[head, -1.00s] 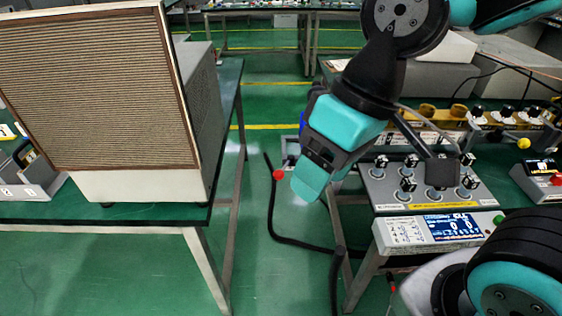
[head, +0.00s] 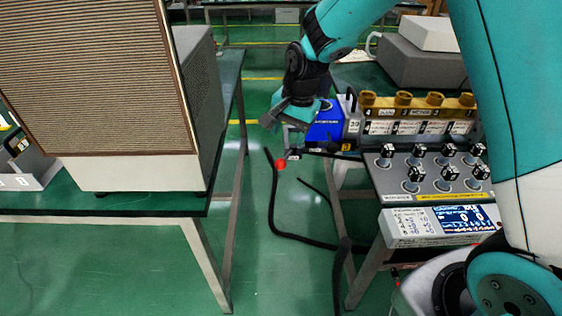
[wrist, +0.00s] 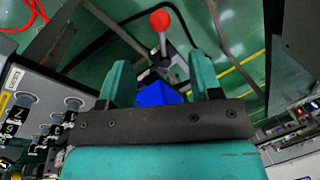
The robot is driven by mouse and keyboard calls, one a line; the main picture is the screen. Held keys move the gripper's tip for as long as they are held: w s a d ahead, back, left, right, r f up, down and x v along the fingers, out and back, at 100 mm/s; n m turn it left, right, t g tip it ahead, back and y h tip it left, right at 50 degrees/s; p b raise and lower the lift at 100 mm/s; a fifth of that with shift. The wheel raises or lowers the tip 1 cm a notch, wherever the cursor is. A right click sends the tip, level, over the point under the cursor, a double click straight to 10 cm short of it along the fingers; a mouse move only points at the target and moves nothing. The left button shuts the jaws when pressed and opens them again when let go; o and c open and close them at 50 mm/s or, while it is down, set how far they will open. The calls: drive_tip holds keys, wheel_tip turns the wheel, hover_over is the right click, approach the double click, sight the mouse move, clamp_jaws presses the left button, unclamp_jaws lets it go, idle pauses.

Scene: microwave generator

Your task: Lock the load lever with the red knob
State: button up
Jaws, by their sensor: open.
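The load lever's round red knob (head: 281,164) sticks out at the left end of the blue unit (head: 325,128), beside the right-hand bench. In the wrist view the knob (wrist: 160,20) is beyond the fingertips, near the top middle, on a short grey shaft. My gripper (head: 277,121) is above the knob and a little left of it, apart from it. In the wrist view its two teal fingers (wrist: 159,70) are spread with nothing between them in contact. The blue unit (wrist: 158,94) shows behind the gap. The lever's base is partly hidden.
A grey panel with several black switches (head: 416,172) and a display box (head: 440,222) stand at right. Brass-topped terminals (head: 420,100) lie behind. A large louvred box (head: 95,90) stands on the left bench. Black cable hangs between the benches, over open green floor.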

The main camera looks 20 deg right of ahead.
sight(281, 161)
drive_tip(key=f, duration=0.3)
drive_tip(key=w+a+f, duration=0.1)
drive_tip(key=f, duration=0.6)
drive_tip(key=shift+w+a+f, duration=0.15)
drive_tip(key=shift+w+a, duration=0.05)
drive_tip(key=shift+a, duration=0.05)
clamp_jaws()
